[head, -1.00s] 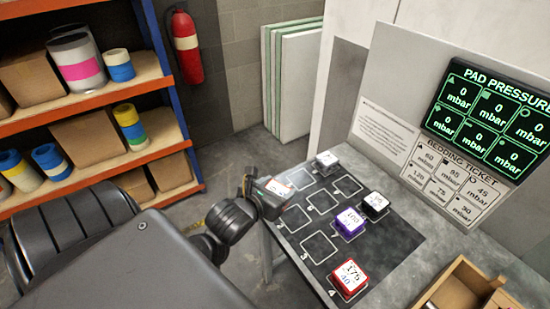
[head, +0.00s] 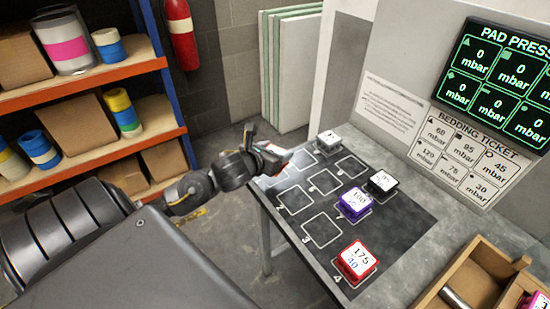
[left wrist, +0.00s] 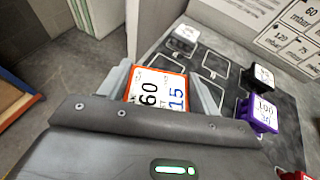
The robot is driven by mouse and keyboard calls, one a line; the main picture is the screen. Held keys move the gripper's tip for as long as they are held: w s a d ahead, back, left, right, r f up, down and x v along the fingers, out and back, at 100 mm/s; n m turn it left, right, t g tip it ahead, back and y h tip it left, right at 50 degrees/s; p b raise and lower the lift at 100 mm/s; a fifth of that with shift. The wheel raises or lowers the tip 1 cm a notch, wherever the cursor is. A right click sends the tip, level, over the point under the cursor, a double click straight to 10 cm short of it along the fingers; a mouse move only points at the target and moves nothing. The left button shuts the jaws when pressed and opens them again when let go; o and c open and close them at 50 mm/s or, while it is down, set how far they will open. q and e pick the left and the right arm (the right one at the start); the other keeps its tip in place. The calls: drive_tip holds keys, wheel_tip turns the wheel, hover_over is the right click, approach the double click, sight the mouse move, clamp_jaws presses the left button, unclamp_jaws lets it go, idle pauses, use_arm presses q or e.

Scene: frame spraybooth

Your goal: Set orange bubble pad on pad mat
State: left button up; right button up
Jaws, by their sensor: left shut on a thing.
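The orange bubble pad (left wrist: 158,90) shows in the left wrist view as an orange-rimmed square with a white face marked 60 and 15. My left gripper (head: 265,158) is shut on it, one finger on each side. In the head view the orange pad (head: 276,151) is small and partly hidden by the gripper, at the mat's far left edge. The pad mat (head: 402,230) is dark with numbered square outlines on a grey bench; it also shows in the left wrist view (left wrist: 226,93). Whether the pad touches the mat I cannot tell. My right gripper is not in view.
On the mat stand a white-topped pad (head: 328,142), a black pad (head: 382,182), a purple pad (head: 354,203) and a red pad (head: 358,261). Several outlined squares are empty. A wooden tray (head: 470,283) is at lower right. A pressure display (head: 502,85) stands behind.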

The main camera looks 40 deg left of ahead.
use_arm(q)
drive_tip(key=shift+w+a+f+b, duration=0.1)
drive_tip(key=shift+w+a+f, duration=0.25)
drive_tip(key=shift+f, duration=0.25)
drive_tip(key=shift+w+a+f+b, duration=0.2)
drive_tip(key=shift+w+f, duration=0.15)
drive_tip(key=shift+f, duration=0.2)
drive_tip(key=shift+w+a+f+b, duration=0.1)
drive_tip(key=shift+w+a+f, duration=0.25)
drive_tip(key=shift+f, duration=0.25)
drive_tip(key=f+b, duration=0.2)
drive_tip(key=f, duration=0.1)
drive_tip(key=shift+w+a+f, duration=0.1)
drive_tip(key=shift+w+f, duration=0.1)
drive_tip(key=shift+f, duration=0.1)
drive_tip(key=shift+r, duration=0.1)
drive_tip(key=shift+f, duration=0.25)
drive_tip(key=o, duration=1)
drive_tip(key=shift+r, duration=0.1)
